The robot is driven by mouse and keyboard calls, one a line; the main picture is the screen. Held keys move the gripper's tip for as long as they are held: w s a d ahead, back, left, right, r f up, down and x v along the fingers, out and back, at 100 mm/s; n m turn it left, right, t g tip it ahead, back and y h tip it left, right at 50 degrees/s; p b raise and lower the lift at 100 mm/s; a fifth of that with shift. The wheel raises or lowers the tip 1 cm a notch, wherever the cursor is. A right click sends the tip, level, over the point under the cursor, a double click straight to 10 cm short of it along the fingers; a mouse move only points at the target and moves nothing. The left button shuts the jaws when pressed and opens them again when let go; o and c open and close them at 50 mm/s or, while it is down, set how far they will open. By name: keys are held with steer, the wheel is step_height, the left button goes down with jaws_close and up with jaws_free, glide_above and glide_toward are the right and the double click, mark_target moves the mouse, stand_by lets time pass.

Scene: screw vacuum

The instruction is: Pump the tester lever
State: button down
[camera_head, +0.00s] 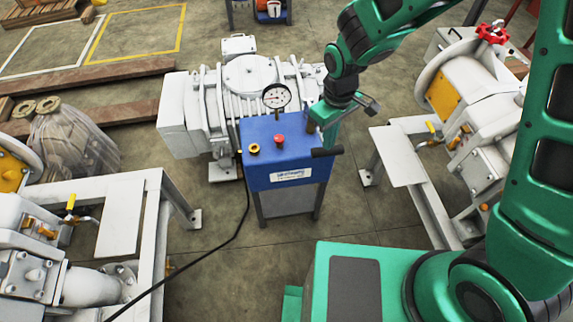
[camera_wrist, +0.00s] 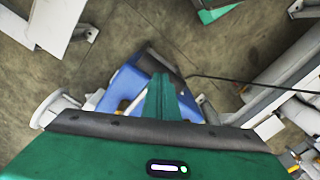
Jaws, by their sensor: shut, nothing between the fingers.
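The blue tester (camera_head: 262,165) stands on legs in the middle of the head view. A pressure gauge (camera_head: 277,96), a red button (camera_head: 279,140) and a brass-coloured fitting (camera_head: 254,149) are on top. The lever's black handle (camera_head: 326,153) sticks out at the tester's right side. My gripper (camera_head: 328,143) is shut and empty, pointing down just above the handle; I cannot tell whether they touch. In the wrist view my gripper's green fingers (camera_wrist: 161,90) are together over the blue tester (camera_wrist: 122,86), hiding part of it. The lever is not clear there.
A large white pump (camera_head: 250,78) stands directly behind the tester. White-framed machines stand at the left (camera_head: 120,220) and right (camera_head: 402,160). A black cable (camera_head: 215,246) runs from the tester to the lower left. Bare floor lies in front of the tester.

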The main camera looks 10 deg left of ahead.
steer(key=shift+f, duration=4.5)
steer(key=s+d+r+m+h, duration=0.15)
steer(key=d+r+m, duration=0.25)
steer(key=d+r, duration=0.65)
steer(key=s+d+r+m+y, duration=0.15)
steer(key=d+r+m, duration=0.25)
steer(key=d+r, duration=0.7)
steer(key=s+d+r+m, duration=0.3)
steer(key=s+d, duration=0.4)
steer(key=s, duration=0.3)
steer(key=s+d+r+m, duration=0.3)
steer(key=s+d+m, duration=0.1)
steer(key=s+d, duration=0.3)
steer(key=s, duration=0.2)
steer(key=shift+s+m, duration=0.3)
steer(key=shift+s, duration=0.1)
steer(key=shift+r, duration=0.1)
steer(key=shift+a, duration=0.1)
